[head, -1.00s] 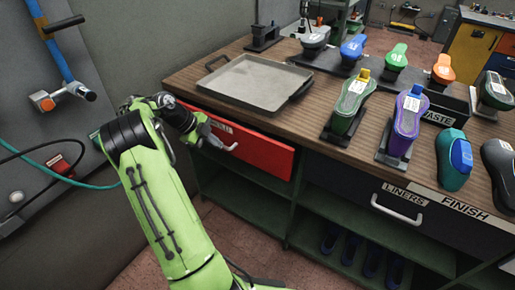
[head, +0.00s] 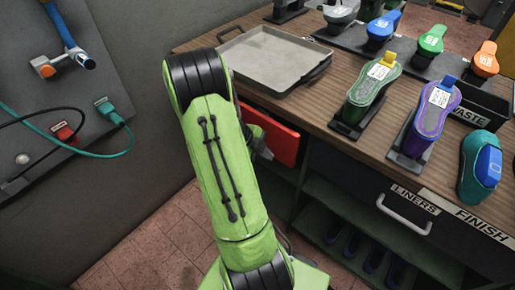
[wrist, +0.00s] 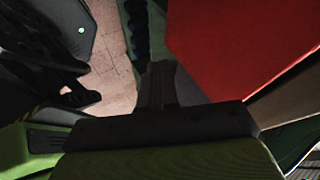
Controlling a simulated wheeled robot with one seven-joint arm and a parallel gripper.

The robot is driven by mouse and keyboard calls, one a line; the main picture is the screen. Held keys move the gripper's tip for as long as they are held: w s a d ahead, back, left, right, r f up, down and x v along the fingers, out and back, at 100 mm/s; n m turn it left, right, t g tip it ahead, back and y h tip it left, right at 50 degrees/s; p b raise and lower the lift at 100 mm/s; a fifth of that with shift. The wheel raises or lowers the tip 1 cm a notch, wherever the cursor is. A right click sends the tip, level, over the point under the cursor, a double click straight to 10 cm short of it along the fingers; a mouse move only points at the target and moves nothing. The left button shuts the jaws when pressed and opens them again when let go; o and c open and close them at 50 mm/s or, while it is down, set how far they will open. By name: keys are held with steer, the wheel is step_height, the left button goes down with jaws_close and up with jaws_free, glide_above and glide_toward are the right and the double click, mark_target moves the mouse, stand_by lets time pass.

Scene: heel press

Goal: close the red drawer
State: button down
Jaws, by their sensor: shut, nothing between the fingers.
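The red drawer (head: 285,143) is under the left part of the wooden bench. Its front seems to stand slightly out from the bench, but how far is hard to tell. My green arm hides its left part and its handle in the head view. In the wrist view the red drawer front (wrist: 235,40) fills the upper right, close to my gripper (wrist: 160,78). My gripper's dark fingers are shut and empty, beside the red front. I cannot tell whether they touch it. In the head view my gripper is mostly hidden behind my arm.
A grey tray (head: 268,58) sits on the bench above the drawer. Shoe forms, such as the green one (head: 368,92), stand to its right. A dark LINERS drawer (head: 365,190) is right of the red one. A grey wall panel (head: 60,100) is at left.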

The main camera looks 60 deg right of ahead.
mark_target(280, 142)
steer(key=shift+s+d+f, duration=0.1)
steer(key=shift+s+d, duration=0.1)
steer(key=shift+d, duration=0.5)
steer(key=shift+s+d+f, duration=0.1)
steer(key=shift+s+d, duration=0.05)
steer(key=shift+d, duration=0.55)
steer(key=shift+s+d+f, duration=0.1)
steer(key=shift+s+d, duration=0.1)
steer(key=shift+d, duration=0.5)
steer(key=shift+s+d+b, duration=0.2)
steer(key=shift+d+b, duration=0.45)
steer(key=shift+d, duration=0.3)
steer(key=shift+s+d, duration=0.1)
steer(key=shift+d, duration=0.25)
